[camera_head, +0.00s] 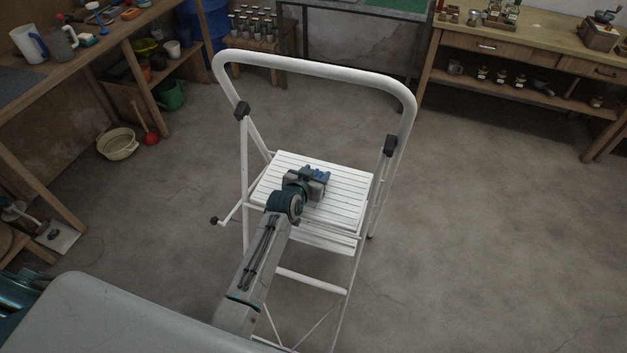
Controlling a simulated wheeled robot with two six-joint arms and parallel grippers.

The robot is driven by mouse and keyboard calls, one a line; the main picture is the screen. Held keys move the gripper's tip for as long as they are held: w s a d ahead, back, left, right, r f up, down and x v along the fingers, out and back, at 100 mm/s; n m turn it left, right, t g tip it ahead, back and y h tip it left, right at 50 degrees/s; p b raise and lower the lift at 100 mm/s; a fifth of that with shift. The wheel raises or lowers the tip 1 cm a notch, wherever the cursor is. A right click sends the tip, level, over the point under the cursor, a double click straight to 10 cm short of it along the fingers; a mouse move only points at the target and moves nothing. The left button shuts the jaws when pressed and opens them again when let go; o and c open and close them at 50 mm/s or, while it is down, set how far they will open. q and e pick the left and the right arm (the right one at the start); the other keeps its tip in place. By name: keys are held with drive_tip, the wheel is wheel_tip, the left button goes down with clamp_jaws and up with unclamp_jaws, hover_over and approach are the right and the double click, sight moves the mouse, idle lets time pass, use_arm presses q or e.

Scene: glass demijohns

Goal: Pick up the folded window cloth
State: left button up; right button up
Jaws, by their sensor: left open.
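A white step ladder (350,205) stands in the middle of the floor, its slatted top step facing up. My left gripper (318,177) is over this step, with my arm reaching up from the bottom of the view. The gripper is open. A small blue patch (322,174) shows right at its jaws and looks like the folded window cloth. Most of it is hidden by the gripper, and I cannot tell whether the jaws touch it. My right gripper is not in view.
The ladder's white hoop handrail (320,69) rises behind the step. A wooden bench (511,40) with drawers stands at the back right, and shelves line the left. A cream basin (118,144) sits on the floor at left. The floor at right is clear.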

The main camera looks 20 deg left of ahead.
use_arm(q)
drive_tip(key=c, duration=1.1)
drive_tip(key=shift+o, duration=0.2)
drive_tip(key=shift+r, duration=0.1)
